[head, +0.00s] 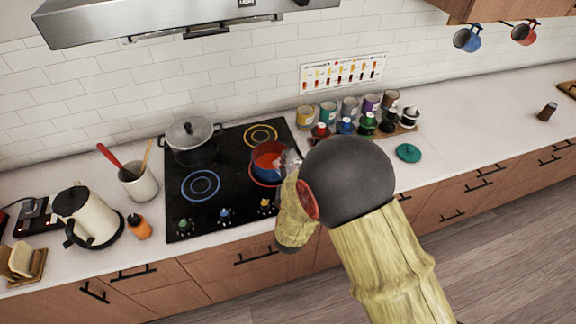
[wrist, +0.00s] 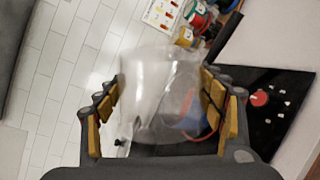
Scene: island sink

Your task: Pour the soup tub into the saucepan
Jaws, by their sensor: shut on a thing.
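The soup tub is a clear tub (wrist: 155,90) that fills the middle of the wrist view. My gripper (wrist: 162,105) is shut on it, with fingers on both sides. Its clear walls show no red soup that I can make out. In the head view the tub (head: 290,160) is at the right rim of the saucepan, partly hidden by my wrist; I cannot tell whether it touches.
A lidded grey pot (head: 192,145) stands on the back left of the black cooktop (head: 222,215). Several jars and bottles (head: 350,112) line the counter right of it. A teal lid (head: 408,152) lies nearby. A kettle (head: 88,218) and an orange bottle (head: 139,227) stand left.

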